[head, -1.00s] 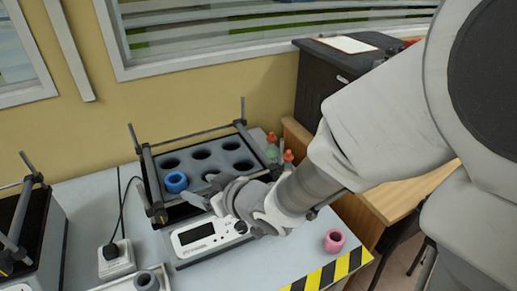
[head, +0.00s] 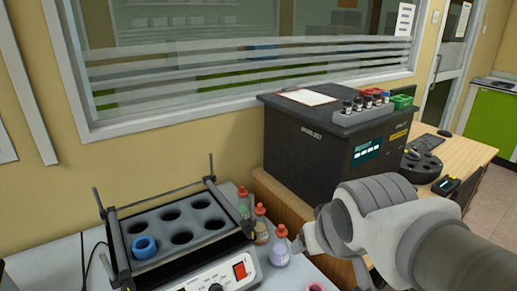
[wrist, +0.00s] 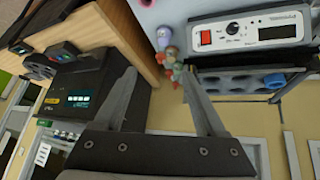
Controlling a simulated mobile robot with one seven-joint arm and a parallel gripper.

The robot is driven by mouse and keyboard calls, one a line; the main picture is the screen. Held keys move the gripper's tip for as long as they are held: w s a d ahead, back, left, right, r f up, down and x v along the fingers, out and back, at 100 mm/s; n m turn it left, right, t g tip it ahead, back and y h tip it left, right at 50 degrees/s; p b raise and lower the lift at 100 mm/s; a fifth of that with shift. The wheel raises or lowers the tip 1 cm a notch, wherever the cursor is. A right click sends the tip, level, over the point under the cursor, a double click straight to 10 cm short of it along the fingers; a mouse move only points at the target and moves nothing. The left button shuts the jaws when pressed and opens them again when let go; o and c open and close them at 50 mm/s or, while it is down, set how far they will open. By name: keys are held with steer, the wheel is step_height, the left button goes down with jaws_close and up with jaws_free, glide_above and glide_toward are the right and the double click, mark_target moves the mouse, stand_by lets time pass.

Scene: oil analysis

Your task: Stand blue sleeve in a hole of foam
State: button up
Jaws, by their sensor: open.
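The blue sleeve (head: 144,246) is a short, thick ring. It stands upright in the front-left hole of the grey foam (head: 163,230), its rim above the foam's top. The foam's other holes look empty. The foam sits in the rack on the shaker, whose red switch (head: 239,270) and front panel face me. My gripper (wrist: 160,70) is open and empty in the wrist view, its two fingers well apart. In the head view it is right of the shaker, away from the sleeve, partly hidden by my wrist.
Orange-capped bottles (head: 279,247) stand right of the shaker. A pink ring (head: 316,287) shows at the bottom edge. A black analyser box (head: 320,145) with a vial rack (head: 362,115) on top stands on the wooden desk. Rack posts (head: 212,167) rise around the foam.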

steer(key=shift+m+g, duration=0.6)
steer(key=shift+g, duration=0.1)
steer(key=s, duration=0.3)
steer(key=s+d+r, duration=0.1)
steer(key=s, duration=0.1)
steer(key=shift+s, duration=0.35)
